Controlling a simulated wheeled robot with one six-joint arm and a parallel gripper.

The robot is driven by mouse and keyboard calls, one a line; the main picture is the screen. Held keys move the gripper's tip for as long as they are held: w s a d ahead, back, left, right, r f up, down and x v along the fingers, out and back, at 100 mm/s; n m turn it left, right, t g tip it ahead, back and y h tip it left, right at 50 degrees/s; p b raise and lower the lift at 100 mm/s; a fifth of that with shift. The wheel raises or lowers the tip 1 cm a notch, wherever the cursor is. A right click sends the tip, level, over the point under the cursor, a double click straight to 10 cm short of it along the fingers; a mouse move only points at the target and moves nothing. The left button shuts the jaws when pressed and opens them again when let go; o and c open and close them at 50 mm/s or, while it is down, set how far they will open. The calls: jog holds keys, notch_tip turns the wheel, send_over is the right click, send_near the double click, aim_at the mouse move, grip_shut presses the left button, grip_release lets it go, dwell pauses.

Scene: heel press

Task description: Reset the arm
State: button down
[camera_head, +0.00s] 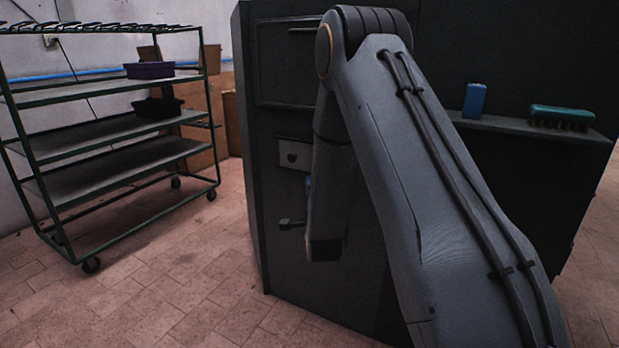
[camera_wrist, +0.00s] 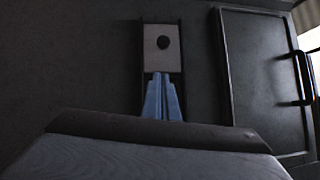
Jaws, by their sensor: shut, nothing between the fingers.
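My gripper shows in the wrist view as two blue fingers (camera_wrist: 163,98), shut together with nothing between them. They point toward a pale plate with a round black knob (camera_wrist: 163,43) on a dark front. Whether the fingertips touch the plate cannot be told. In the head view my grey arm bends in front of the dark machine (camera_head: 277,245), and most of my gripper is hidden behind it; a small blue bit (camera_head: 308,184) shows at the arm's left edge. The knob plate (camera_head: 288,154) is just left of the arm there.
A panel with a black handle (camera_wrist: 303,78) is at right in the wrist view. A small lever (camera_head: 288,224) sticks out low on the machine. A blue block (camera_head: 474,101) and a green brush (camera_head: 560,117) stand on the right ledge. A shelf rack (camera_head: 115,127) stands left; floor between is clear.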

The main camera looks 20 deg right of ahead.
jog(key=shift+s, duration=0.5)
jog(key=s+a+n+g+y, duration=0.4)
jog(key=s+a+n+g, duration=0.6)
jog(key=s+a+n, duration=0.4)
jog(key=s+r+n+g, duration=0.1)
jog(key=s+n+g, duration=0.45)
jog(key=s, duration=1.15)
jog(key=s+r+n+g, duration=0.3)
jog(key=s+n+g, duration=0.1)
jog(key=s, duration=0.9)
jog(key=d+r+m+p, duration=0.2)
jog(key=d+r+p, duration=0.5)
jog(key=p, duration=0.9)
jog(key=shift+w+d+r+h, duration=0.25)
jog(key=shift+d+r+h, duration=0.1)
jog(key=shift+d, duration=0.55)
